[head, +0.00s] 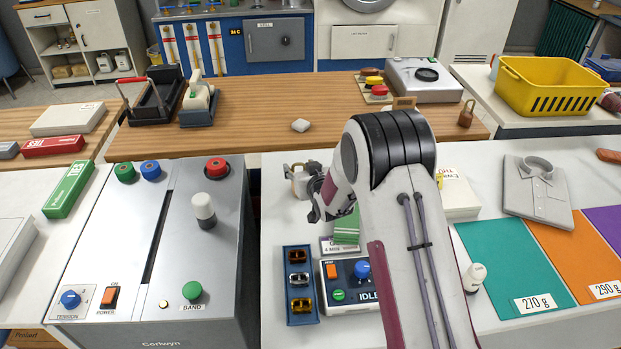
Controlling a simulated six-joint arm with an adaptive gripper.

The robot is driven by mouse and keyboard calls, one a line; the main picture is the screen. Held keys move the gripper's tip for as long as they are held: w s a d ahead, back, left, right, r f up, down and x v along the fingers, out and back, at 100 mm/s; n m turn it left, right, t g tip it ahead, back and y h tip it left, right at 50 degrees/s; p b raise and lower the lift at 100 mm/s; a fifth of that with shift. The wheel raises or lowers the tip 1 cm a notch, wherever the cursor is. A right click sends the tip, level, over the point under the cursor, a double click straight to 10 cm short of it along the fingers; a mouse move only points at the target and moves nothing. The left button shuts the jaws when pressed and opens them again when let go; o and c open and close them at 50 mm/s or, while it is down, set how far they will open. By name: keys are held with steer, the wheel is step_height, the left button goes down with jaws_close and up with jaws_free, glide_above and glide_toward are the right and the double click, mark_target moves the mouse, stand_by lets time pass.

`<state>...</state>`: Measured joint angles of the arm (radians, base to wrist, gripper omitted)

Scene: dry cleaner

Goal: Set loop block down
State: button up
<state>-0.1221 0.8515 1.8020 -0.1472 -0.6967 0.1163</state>
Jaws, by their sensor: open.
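My gripper (303,190) is open, left of the middle of the head view, over the white counter. A small pale beige thing (299,181) shows at its fingertips, partly covered by them. I cannot tell whether it is the loop block, or whether it is touching the fingers. A brown block with a loop-like top (466,114) stands upright near the right end of the wooden counter (350,118), apart from my gripper. I cannot tell for certain which of these is the loop block.
A dark blue tray (285,286) with several clips and a control box (333,296) lie below the gripper. The grey banding machine (230,262) stands at left. A folded shirt (538,190) and coloured mats (500,262) lie at right. My arm hides part of the counter.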

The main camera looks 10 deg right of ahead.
steer(key=v, duration=1)
steer(key=shift+s, duration=0.25)
steer(key=shift+r, duration=0.1)
stand_by(0.6)
steer(key=s+d+r+m+g+h, duration=0.15)
steer(key=s+d+r+g, duration=0.4)
steer(key=s+r, duration=0.95)
steer(key=s+d+r+g, duration=0.1)
steer(key=s+d, duration=0.1)
steer(key=s, duration=1.2)
steer(key=s+d+g+h, duration=0.1)
steer(key=s+d, duration=0.1)
steer(key=s, duration=1.2)
steer(key=shift+r, duration=0.35)
steer(key=shift+m+h, duration=0.25)
